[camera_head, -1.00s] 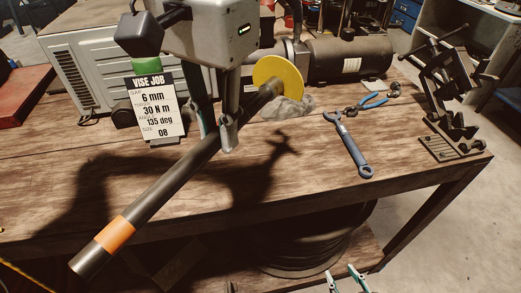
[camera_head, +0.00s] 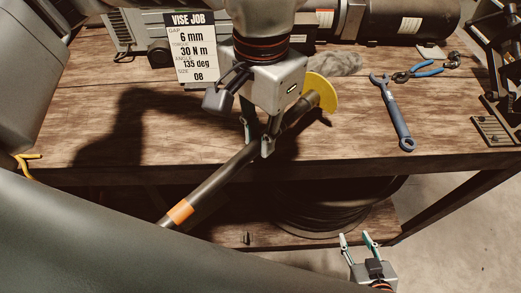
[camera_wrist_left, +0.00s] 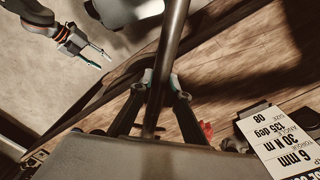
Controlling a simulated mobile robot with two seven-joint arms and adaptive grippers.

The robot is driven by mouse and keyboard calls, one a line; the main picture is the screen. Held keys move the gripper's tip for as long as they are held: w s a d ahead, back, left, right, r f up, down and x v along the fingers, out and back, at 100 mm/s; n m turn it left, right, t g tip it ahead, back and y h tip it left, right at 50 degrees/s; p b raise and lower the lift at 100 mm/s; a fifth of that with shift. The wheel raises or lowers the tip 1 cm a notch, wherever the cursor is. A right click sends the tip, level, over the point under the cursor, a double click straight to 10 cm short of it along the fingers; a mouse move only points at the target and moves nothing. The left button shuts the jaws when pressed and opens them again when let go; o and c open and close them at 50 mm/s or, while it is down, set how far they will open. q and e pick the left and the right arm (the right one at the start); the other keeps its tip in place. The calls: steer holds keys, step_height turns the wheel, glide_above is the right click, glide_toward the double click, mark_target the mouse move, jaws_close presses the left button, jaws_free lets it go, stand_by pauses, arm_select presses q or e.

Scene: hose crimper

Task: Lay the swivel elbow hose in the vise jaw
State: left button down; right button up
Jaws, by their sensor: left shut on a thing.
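The hose (camera_head: 222,180) is a long dark tube with an orange band (camera_head: 180,212) near its lower end and a yellow disc (camera_head: 324,92) at its upper end. My left gripper (camera_head: 257,145) is shut around the tube, which slants across the bench's front edge. In the left wrist view the tube (camera_wrist_left: 171,50) passes between the left fingers (camera_wrist_left: 157,82). My right gripper (camera_head: 354,238) is open and empty in front of the bench. A black metal fixture (camera_head: 498,75) at the right edge may be the vise; its jaw is not clear.
A card reading VISE JOB (camera_head: 192,45) stands at the back. A dark coil (camera_head: 330,215) sits below the bench top. Bare wood lies between hose and wrench.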

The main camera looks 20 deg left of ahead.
arm_select(q)
steer(key=shift+f, duration=2.5)
steer(key=shift+f, duration=0.15)
steer(key=c, duration=1.9)
jaws_free()
step_height(320, 180, up, 12)
steer(key=shift+w+r, duration=0.1)
steer(key=shift+r, duration=0.05)
